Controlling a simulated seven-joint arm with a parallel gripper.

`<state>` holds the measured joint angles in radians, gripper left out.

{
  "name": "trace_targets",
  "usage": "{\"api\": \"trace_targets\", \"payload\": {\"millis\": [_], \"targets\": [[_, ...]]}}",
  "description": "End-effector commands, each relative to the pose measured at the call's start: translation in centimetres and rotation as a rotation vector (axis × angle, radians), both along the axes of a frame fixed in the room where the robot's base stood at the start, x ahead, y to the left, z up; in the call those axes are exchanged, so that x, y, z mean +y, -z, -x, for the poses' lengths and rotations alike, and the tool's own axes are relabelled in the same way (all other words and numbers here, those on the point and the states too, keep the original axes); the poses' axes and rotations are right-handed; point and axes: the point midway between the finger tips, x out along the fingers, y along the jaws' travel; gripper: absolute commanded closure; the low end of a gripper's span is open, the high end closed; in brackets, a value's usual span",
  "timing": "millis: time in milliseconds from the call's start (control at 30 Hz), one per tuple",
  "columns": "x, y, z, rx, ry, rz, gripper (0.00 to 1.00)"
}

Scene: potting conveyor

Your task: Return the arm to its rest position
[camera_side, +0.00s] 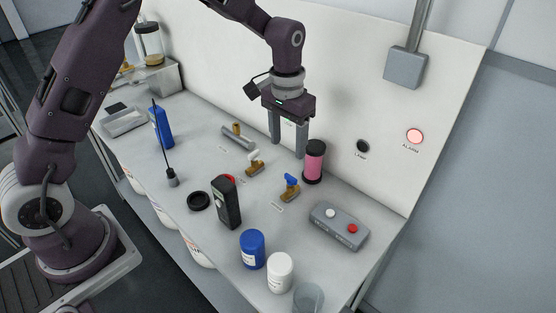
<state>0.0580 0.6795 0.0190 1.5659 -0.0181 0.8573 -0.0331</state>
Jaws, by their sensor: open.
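My gripper (287,141) hangs above the back part of the bench, fingers pointing down and spread apart. Nothing is between the fingers. The right finger is close beside a pink cylinder with black ends (314,161) in the picture; I cannot tell whether they touch. My arm reaches over from the left side.
A lit alarm lamp (414,136) is on the back panel.

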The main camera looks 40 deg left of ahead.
Motion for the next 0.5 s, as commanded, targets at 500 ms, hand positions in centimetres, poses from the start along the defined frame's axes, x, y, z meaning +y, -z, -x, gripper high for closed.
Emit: {"api": "trace_targets", "payload": {"millis": [500], "targets": [[2.0,-17.3,27.0,-0.409,0.0,0.002,0.41]]}}
